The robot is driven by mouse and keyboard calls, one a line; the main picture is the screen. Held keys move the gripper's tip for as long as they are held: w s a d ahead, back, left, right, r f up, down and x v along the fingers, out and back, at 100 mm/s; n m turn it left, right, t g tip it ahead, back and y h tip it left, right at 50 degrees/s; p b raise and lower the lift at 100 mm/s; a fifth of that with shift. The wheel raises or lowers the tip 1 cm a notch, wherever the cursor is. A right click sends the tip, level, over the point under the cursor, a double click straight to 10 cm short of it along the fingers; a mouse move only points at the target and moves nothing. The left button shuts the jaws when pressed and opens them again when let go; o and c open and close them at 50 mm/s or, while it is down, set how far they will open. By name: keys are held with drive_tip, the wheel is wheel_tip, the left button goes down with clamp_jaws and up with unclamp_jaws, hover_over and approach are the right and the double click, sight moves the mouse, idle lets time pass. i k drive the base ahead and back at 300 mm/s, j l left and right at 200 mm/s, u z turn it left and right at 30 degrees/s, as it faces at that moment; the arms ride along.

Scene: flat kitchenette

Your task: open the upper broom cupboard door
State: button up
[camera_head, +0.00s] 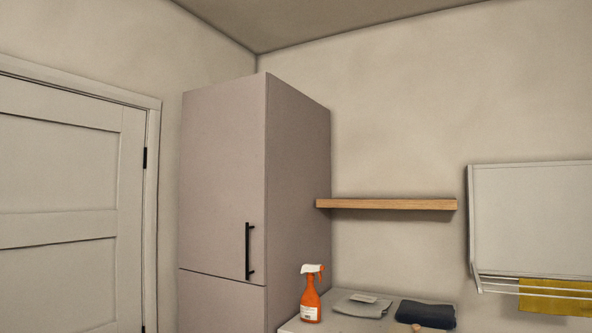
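The tall grey-mauve broom cupboard stands in the corner, right of the room door. Its upper door (222,165) is shut and flush with the body. A black vertical bar handle (248,251) sits near the lower right edge of this door. A thin seam below it separates the lower door (215,303), of which only the top shows. My gripper is not in view.
A counter (345,323) right of the cupboard holds an orange spray bottle (310,295), a grey cloth (358,305) and a dark folded cloth (425,313). A wooden shelf (388,204) and a drying rack (530,220) with a yellow cloth (555,297) are on the wall. The white room door (60,205) is at left.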

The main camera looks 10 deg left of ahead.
sight(222, 226)
drive_tip(key=u, duration=1.1)
drive_tip(key=i+j+z, duration=0.4)
drive_tip(key=i, duration=0.4)
drive_tip(key=i+j+z, duration=0.4)
drive_tip(key=i+j, duration=0.35)
